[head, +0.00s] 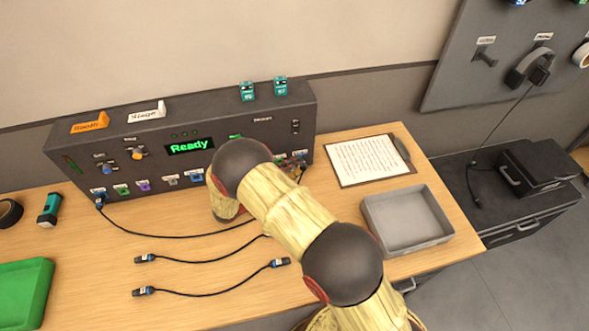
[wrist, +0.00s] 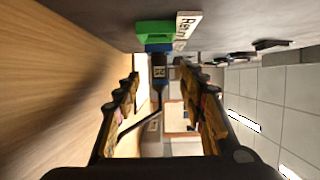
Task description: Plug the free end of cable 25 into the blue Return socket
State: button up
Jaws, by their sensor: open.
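In the wrist view, a dark plug (wrist: 159,73) with a small number label, which I read only doubtfully as 25, is at a blue socket (wrist: 158,47). It points into the socket and appears seated, but the exact depth is unclear. A partly visible label (wrist: 187,25) beginning "Retu" is beside a green block near the socket. My gripper (wrist: 161,76) is open, with one finger on each side of the plug and gaps visible. A dark cable (wrist: 128,127) runs back from the plug between the fingers.
The grey console (head: 75,150) shows "Ready" and has a row of coloured sockets. A cable plug (head: 100,200) is at its left end. Loose cables (head: 200,262) (head: 215,292) lie on the desk. A clipboard (head: 365,160) and grey tray (head: 375,225) are at right.

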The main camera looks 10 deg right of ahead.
jog(key=v, duration=1.2)
jog(key=s+d+r+m+g+y, duration=0.45)
jog(key=d+r+m, duration=0.25)
jog(key=r+m, duration=0.25)
jog(key=s+d+r+m+g+y, duration=0.3)
jog(key=s+d+r+m, duration=0.35)
jog(key=r+m, duration=0.3)
jog(key=s+r+m+t+y, duration=0.3)
jog(key=s+r+m+y, duration=0.1)
jog(key=s+m, duration=0.4)
jog(key=s+r+m+t+y, duration=0.3)
jog(key=s+r+m+y, duration=0.2)
jog(key=m, duration=0.8)
jog(key=s+r, duration=0.1)
jog(key=s, duration=0.2)
jog(key=shift+s+d+m, duration=0.3)
jog(key=shift+s+d, duration=0.05)
